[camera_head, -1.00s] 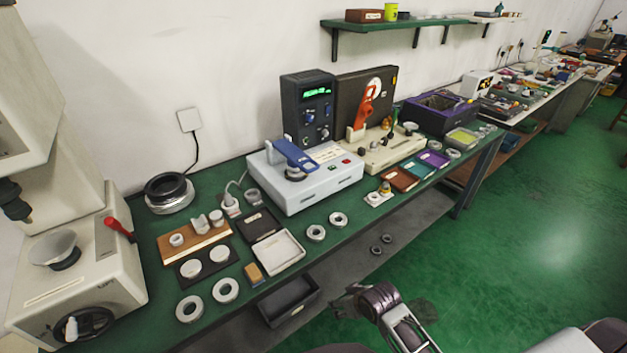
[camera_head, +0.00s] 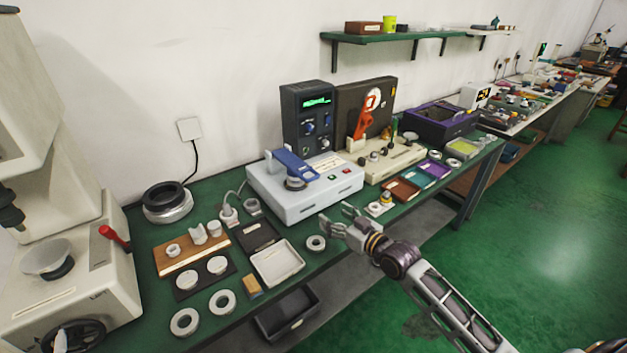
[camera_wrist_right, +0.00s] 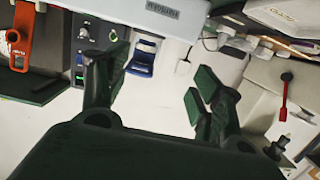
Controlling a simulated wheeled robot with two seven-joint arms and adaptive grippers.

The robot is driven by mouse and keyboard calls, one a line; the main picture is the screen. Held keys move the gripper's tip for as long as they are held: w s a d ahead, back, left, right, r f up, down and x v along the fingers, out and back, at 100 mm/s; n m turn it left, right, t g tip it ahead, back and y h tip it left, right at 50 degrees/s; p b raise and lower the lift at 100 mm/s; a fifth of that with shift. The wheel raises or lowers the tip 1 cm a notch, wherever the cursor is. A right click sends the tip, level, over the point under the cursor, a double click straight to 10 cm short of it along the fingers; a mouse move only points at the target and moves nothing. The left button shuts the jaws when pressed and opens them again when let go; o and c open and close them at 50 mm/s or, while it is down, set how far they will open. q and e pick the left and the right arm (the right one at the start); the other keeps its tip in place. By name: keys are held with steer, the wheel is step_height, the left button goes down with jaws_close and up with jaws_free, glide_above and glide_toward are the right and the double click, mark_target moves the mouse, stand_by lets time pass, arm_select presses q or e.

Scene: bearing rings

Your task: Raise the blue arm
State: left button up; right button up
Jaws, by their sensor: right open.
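The blue arm (camera_head: 296,163) lies low and tilted over a round grey seat on a pale box (camera_head: 318,200) on the bench. It also shows in the right wrist view (camera_wrist_right: 142,58), ahead of and between my fingers. My right gripper (camera_head: 340,219) is open and empty, in front of the pale box at the bench's front edge, apart from the blue arm. Its two dark fingers spread wide in the right wrist view (camera_wrist_right: 157,85). My left gripper is not in view.
A dark display unit (camera_head: 307,115) stands behind the blue arm. Right of it is a cream device (camera_head: 397,160) with an orange arm (camera_head: 364,122). A white tray (camera_head: 277,264) and metal rings (camera_head: 222,302) lie left of my right gripper.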

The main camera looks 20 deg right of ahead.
steer(key=shift+t+y, duration=0.3)
steer(key=shift+t, duration=0.6)
steer(key=r, duration=0.1)
steer(key=w+d+r, duration=0.1)
steer(key=r, duration=0.1)
steer(key=w+d+r, duration=0.1)
steer(key=shift+w+r, duration=0.1)
steer(key=shift+r, duration=0.05)
steer(key=shift+w, duration=0.2)
glide_toward(314, 178)
steer(key=shift+w, duration=1.35)
steer(key=shift+a+f+x, duration=0.1)
steer(key=shift+a+x, duration=0.05)
steer(key=shift+x, duration=1.85)
steer(key=shift+a+f+x, duration=0.15)
steer(key=shift+a+x, duration=0.05)
steer(key=shift+x, duration=1.8)
steer(key=shift+s, duration=0.1)
steer(key=c, duration=1.2)
steer(key=shift+c, duration=0.2)
